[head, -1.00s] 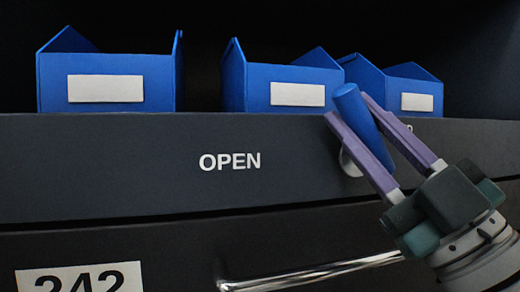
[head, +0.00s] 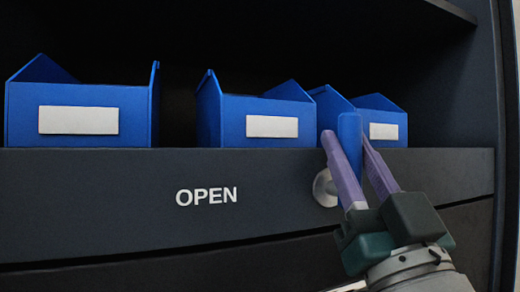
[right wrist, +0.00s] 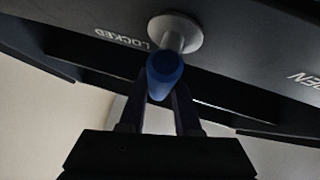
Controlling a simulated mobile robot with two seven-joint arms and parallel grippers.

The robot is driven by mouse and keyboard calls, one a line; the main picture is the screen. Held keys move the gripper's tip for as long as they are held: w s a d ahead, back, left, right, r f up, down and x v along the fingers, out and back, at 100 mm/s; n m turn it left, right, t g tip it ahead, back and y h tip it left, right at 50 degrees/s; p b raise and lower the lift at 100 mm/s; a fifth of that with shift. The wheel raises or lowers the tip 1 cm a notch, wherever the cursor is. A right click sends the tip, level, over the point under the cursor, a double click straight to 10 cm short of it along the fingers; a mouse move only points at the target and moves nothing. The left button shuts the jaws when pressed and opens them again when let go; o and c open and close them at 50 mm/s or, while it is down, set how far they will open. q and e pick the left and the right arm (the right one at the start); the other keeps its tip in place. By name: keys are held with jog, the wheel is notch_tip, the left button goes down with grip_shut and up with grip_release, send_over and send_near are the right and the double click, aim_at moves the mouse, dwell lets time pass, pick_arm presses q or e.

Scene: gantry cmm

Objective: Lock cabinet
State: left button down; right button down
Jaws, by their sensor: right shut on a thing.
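The dark cabinet's front panel (head: 90,200) carries a blue handle (head: 350,135) on a round silver hub (head: 324,188). The white word OPEN (head: 206,196) is left of the hub. In the right wrist view, the blue handle (right wrist: 163,72) points toward the camera from its hub (right wrist: 178,32), with LOCKED (right wrist: 125,38) on one side and OPEN on the other. My right gripper (head: 347,138) is shut on the handle, which stands about upright in the head view. The fingers partly hide it and the hub. My left gripper is not in view.
Several blue bins with blank white labels, such as the left one (head: 78,120), stand on the ledge above the panel, close behind my right fingers. The cabinet's side wall (head: 508,120) is at the far right. The space before the panel's left part is clear.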

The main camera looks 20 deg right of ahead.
dwell(0.3)
jog(key=c, duration=0.9)
grip_release()
jog(key=b+v, duration=0.3)
jog(key=v, duration=0.7)
jog(key=shift+b, duration=0.4)
